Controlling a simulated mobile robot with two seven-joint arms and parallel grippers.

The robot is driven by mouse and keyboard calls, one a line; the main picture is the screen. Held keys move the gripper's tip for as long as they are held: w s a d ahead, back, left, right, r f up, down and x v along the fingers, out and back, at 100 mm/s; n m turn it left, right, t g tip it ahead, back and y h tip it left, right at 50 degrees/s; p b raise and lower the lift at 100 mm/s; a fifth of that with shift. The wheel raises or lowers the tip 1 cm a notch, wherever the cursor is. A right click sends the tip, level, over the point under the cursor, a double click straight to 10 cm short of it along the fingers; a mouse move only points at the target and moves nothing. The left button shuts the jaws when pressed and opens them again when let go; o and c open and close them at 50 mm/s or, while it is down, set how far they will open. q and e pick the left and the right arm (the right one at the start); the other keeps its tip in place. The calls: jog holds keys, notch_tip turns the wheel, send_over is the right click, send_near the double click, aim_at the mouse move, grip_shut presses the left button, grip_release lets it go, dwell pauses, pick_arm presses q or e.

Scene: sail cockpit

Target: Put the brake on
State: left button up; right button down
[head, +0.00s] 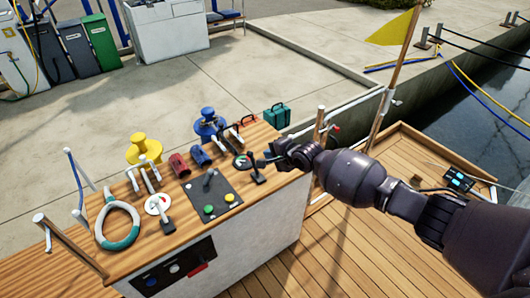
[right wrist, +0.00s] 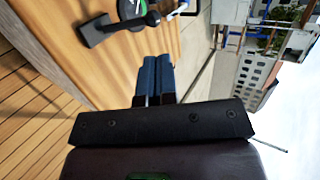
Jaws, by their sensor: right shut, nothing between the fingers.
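The wooden-topped console (head: 130,245) carries several black levers; no label tells me which one is the brake. One black lever (head: 257,174) stands at the console's right end beside a round dial (head: 240,160). My left gripper is out of view.
A yellow flag (head: 392,28) on a pole rises behind my right arm.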

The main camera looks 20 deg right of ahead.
jog(key=p+v, duration=0.1)
jog(key=v, duration=0.3)
jog(key=shift+s+d+r, duration=0.15)
jog(key=shift+r, duration=0.2)
notch_tip(320, 180, up, 5)
jog(key=a+n+t, duration=0.1)
jog(key=a+n, duration=0.2)
jog(key=n, duration=0.8)
jog(key=s+a+n+t, duration=0.1)
jog(key=s+n+t, duration=0.1)
jog(key=s+n, duration=0.5)
jog(key=s+d+f+m+h, duration=0.1)
jog(key=s+d+f+h, duration=0.1)
jog(key=s, duration=0.8)
jog(key=s+d+f+m+g+h, duration=0.1)
jog(key=s+d+f, duration=0.3)
jog(key=s, duration=0.7)
jog(key=s+d+f+m+g+h, duration=0.1)
jog(key=s+d+f+h, duration=0.1)
jog(key=s+d+f, duration=0.2)
jog(key=s+f, duration=0.3)
jog(key=s, duration=0.4)
jog(key=shift+m+h, duration=0.3)
jog(key=shift+h, duration=0.1)
